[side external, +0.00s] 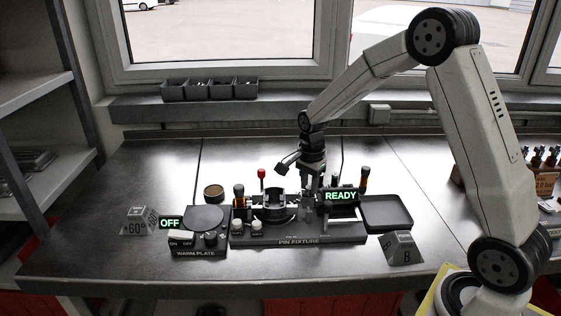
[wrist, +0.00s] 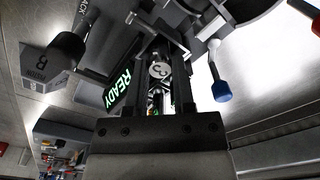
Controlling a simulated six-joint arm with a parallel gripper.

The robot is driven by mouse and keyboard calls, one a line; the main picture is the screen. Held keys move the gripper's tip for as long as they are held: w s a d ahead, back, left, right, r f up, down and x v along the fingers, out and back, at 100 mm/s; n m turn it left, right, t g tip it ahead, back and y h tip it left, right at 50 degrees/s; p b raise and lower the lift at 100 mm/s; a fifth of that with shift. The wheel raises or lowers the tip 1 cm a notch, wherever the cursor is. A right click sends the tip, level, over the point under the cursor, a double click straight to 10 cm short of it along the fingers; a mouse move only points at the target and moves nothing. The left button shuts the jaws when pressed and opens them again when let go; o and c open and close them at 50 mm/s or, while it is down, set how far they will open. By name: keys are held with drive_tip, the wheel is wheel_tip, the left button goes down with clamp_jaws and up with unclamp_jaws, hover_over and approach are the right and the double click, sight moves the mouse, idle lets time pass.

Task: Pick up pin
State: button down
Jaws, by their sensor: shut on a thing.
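My gripper (side external: 314,180) is low over the pin fixture (side external: 300,241), just left of the green READY display (side external: 340,196). In the wrist view my gripper (wrist: 160,78) is shut on the pin (wrist: 159,70), whose round grey end face carries a "3". The pin's length is mostly hidden by the fingers. In the side view the pin is too small and covered to make out, and I cannot tell whether it touches the fixture.
The warm plate (side external: 203,218) with an OFF display (side external: 170,223) stands left of the fixture. A dark shallow tray (side external: 387,226) lies to its right. Upright handles, one red-topped (side external: 262,174), stand around the fixture. The bench behind is mostly clear.

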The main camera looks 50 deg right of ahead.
drive_tip(key=shift+r, duration=0.1)
drive_tip(key=shift+r, duration=0.7)
drive_tip(key=s+a+r, duration=0.2)
drive_tip(key=s+r, duration=0.9)
drive_tip(key=s, duration=0.2)
drive_tip(key=shift+s+a+r, duration=0.2)
drive_tip(key=shift+s+a, duration=0.1)
drive_tip(key=shift+s, duration=0.1)
idle(0.3)
